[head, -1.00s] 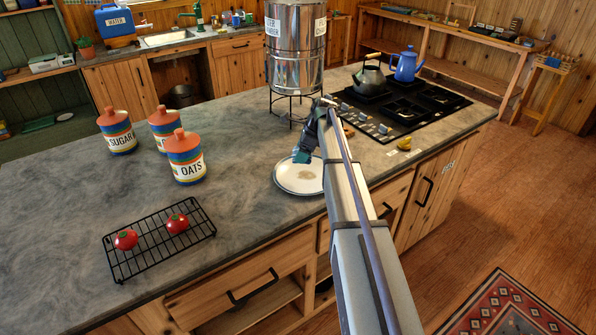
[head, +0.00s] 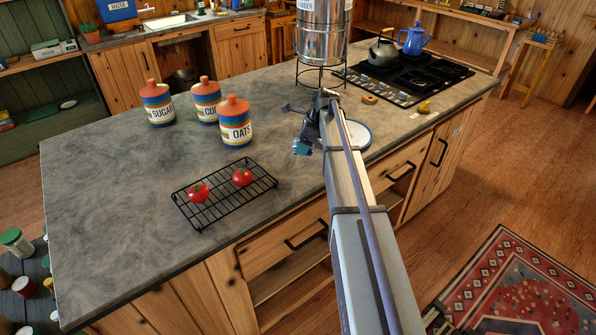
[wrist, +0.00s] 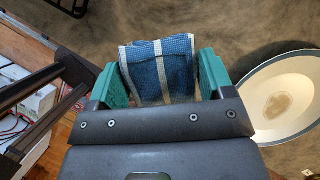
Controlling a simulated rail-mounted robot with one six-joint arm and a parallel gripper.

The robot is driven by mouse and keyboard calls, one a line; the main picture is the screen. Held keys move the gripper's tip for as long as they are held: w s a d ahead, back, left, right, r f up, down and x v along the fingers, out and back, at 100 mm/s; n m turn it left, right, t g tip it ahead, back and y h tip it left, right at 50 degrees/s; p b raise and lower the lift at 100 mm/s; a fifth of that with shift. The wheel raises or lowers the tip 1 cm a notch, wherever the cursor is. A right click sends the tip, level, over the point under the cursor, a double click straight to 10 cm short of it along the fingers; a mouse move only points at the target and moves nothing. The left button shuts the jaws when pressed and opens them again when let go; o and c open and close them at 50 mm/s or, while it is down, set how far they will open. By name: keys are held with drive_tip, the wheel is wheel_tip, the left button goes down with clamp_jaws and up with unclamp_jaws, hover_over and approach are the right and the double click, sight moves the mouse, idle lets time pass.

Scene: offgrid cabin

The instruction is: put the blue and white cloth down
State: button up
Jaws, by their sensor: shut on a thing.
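The blue and white cloth (wrist: 160,72) shows in the wrist view, between the two green fingers of my gripper (wrist: 163,80). My gripper is shut on it, and the cloth sticks out past the fingertips. In the head view my gripper (head: 302,147) is over the front part of the grey counter (head: 110,210), left of the white plate. The cloth cannot be made out clearly there. How high the cloth hangs above the counter is hard to tell.
A white plate (wrist: 285,97) lies right of my gripper. A black wire rack (head: 222,205) with two tomatoes stands to the left. Canisters, including the oats canister (head: 235,123), stand behind it. The stove (head: 405,78) is at the right. The counter's left part is bare.

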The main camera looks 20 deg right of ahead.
sight(298, 168)
wheel_tip(298, 168, down, 8)
drive_tip(key=b, duration=0.6)
drive_tip(key=shift+a+f+b, duration=0.15)
drive_tip(key=shift+f+b, duration=0.05)
drive_tip(key=shift+b, duration=0.1)
drive_tip(key=shift+r, duration=0.2)
drive_tip(key=shift+f, duration=0.15)
drive_tip(key=o, duration=0.8)
